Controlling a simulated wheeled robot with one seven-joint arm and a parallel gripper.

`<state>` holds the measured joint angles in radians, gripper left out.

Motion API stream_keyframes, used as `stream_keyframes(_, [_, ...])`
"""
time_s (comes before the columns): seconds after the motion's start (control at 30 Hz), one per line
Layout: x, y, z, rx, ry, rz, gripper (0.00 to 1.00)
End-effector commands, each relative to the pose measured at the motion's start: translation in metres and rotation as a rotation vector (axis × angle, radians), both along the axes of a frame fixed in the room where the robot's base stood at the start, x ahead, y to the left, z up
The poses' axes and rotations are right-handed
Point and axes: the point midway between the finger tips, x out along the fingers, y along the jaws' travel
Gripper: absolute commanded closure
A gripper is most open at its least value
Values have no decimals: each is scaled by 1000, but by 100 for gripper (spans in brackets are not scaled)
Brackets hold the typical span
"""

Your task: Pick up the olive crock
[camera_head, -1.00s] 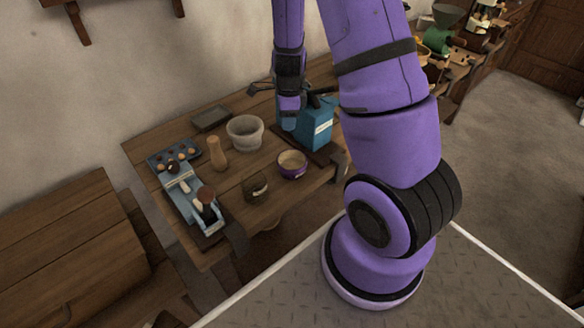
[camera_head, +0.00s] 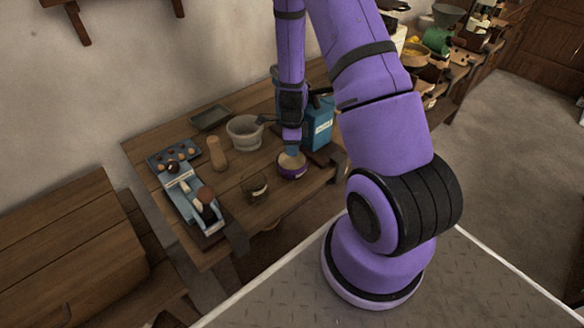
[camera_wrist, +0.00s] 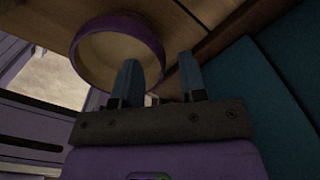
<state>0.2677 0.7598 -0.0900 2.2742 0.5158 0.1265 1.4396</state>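A small dark olive crock (camera_head: 255,187) stands upright on the wooden table near its front edge in the head view. It is not clearly seen in the wrist view. My gripper (camera_head: 291,151) points down over a purple bowl with a cream inside (camera_head: 292,172), to the right of the crock and apart from it. In the wrist view my gripper (camera_wrist: 159,76) has its two blue fingers spread with nothing between them. The left finger overlaps the rim of the purple bowl (camera_wrist: 120,52); I cannot tell whether they touch.
A blue box (camera_head: 319,128) stands close right of my gripper. A grey pot (camera_head: 244,133) stands behind, with a wooden pepper mill (camera_head: 216,153) to its left. Bare wood (camera_head: 234,182) lies around the crock.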

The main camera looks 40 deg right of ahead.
Motion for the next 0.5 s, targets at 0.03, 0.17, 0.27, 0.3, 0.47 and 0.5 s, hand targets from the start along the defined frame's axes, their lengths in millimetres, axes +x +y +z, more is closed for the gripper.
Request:
stream_keyframes(0.03, [0,-1,-7,0,1,-1,61])
stream_keyframes(0.17, [0,0,-18,0,0,0,61])
stream_keyframes(0.27, [0,0,-22,0,0,0,61])
stream_keyframes(0.3, [0,0,-23,0,0,1,61])
stream_keyframes(0.47, [0,0,-22,-1,-1,1,61])
stream_keyframes(0.5, [0,0,-22,-1,-1,1,66])
